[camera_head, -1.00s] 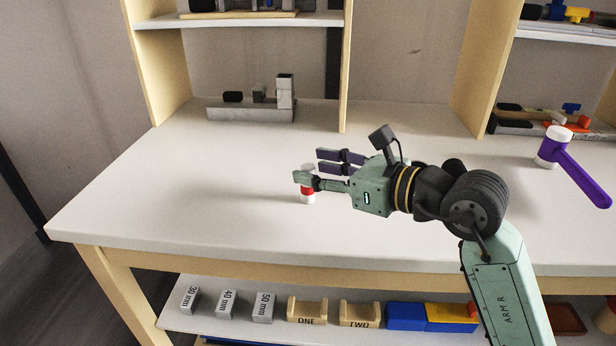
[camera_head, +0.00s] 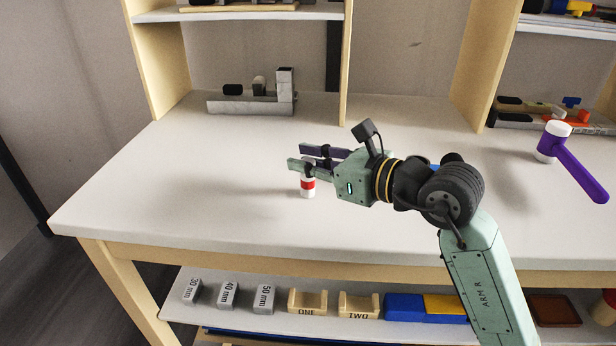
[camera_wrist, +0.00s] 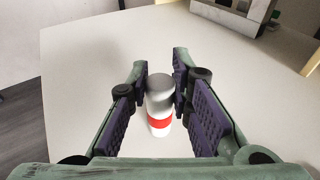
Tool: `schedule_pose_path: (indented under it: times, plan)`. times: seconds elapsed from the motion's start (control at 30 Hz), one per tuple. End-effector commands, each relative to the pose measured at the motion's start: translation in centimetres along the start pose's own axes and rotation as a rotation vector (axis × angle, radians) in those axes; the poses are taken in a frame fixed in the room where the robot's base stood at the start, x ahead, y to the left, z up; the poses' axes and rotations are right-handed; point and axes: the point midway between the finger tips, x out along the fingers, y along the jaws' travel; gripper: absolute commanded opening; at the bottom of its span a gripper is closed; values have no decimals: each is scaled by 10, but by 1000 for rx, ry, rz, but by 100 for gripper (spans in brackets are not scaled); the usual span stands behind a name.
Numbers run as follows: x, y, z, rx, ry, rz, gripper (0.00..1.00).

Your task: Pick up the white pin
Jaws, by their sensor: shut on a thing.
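The white pin (camera_head: 307,188) with a red band is at the left end of my gripper (camera_head: 298,157) in the head view, over the white tabletop. In the wrist view the pin (camera_wrist: 160,122) is upright between the two purple-padded fingers of my gripper (camera_wrist: 160,75). My gripper is shut on its upper part. In the head view the fingers hide the pin's top. I cannot tell whether its base touches the tabletop.
A grey stepped fixture (camera_head: 250,106) stands at the back left of the white tabletop (camera_head: 160,190). A purple-handled mallet (camera_head: 575,165) is at the right. The lower shelf holds grey blocks (camera_head: 228,295) and wooden cradles (camera_head: 307,302). The tabletop around the pin is clear.

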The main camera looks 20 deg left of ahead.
Motion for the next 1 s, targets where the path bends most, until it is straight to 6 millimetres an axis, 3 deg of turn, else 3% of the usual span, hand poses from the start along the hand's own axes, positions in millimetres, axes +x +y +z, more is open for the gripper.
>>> schedule_pose_path:
  times: [0.13,0.63,1.0]
  plan:
    - [0,0,0,0,1,0,0]
    - [0,0,2,-1,1,0,0]
    - [-12,3,33,-3,0,-2,0]
